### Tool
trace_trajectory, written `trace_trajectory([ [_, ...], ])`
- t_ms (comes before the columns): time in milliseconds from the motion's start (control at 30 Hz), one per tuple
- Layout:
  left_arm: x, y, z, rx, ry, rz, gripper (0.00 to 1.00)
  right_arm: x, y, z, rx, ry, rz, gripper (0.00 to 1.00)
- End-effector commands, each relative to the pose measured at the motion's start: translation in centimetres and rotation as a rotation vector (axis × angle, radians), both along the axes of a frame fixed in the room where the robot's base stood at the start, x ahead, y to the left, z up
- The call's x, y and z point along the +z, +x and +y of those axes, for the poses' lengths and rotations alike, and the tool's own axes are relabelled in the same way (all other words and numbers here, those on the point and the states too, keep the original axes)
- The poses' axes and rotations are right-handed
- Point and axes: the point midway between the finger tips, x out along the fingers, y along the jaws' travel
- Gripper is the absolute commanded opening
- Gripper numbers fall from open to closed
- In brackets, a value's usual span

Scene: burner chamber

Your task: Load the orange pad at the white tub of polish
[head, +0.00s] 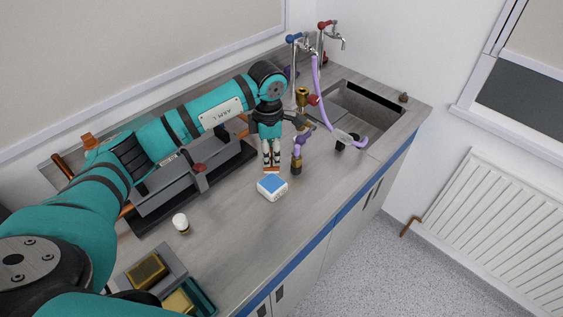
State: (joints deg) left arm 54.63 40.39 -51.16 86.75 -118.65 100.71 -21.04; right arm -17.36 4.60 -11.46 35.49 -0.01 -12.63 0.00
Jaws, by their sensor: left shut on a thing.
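My left gripper (271,160) reaches down over the middle of the worktop with its fingers shut on a small orange pad (271,169). Only a thin orange strip of the pad shows below the fingertips. A white tub (275,196) with a blue top stands on the worktop just in front of the pad. The pad appears at the tub's back edge; I cannot tell whether they touch. My right gripper is not in view.
A small white jar (181,225) stands to the left on the worktop. A grey tray (182,265) with brass-coloured blocks is at the lower left. A brass and purple burner (297,160) stands close to the gripper's right. A sink (365,108) lies farther right.

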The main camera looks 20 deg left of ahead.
Motion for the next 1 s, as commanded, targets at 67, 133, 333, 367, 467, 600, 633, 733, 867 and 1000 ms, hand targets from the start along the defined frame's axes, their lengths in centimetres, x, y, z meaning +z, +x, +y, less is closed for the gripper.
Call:
trace_trajectory([
  [67,-0.3,0.0,0.2,0.006,0.0,0.001,0.02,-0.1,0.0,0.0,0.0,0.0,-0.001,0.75],
  [133,-0.7,0.0,0.1,0.005,0.0,0.001,0.02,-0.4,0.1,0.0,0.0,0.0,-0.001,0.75],
  [333,-2.4,0.0,0.1,0.003,-0.001,0.003,0.02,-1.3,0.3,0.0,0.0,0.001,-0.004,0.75],
  [367,-2.7,0.0,0.1,0.003,0.0,0.002,0.02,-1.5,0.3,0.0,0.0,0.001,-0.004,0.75],
  [467,-3.8,0.0,0.1,0.003,0.0,0.002,0.02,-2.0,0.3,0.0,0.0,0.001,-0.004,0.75],
  [600,-5.2,0.0,0.1,0.003,-0.001,0.003,0.02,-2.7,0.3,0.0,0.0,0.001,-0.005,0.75],
  [633,-5.4,0.0,0.0,0.003,-0.001,0.002,0.02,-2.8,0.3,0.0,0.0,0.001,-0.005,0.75],
  [733,-5.9,0.0,0.1,0.003,-0.001,0.001,0.02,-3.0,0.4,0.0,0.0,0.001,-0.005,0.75],
  [867,-6.0,0.0,0.1,0.003,0.0,0.0,0.02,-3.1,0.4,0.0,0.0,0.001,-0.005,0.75],
  [1000,-6.0,0.0,0.1,0.002,0.0,0.0,0.02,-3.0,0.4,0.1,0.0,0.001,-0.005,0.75],
])
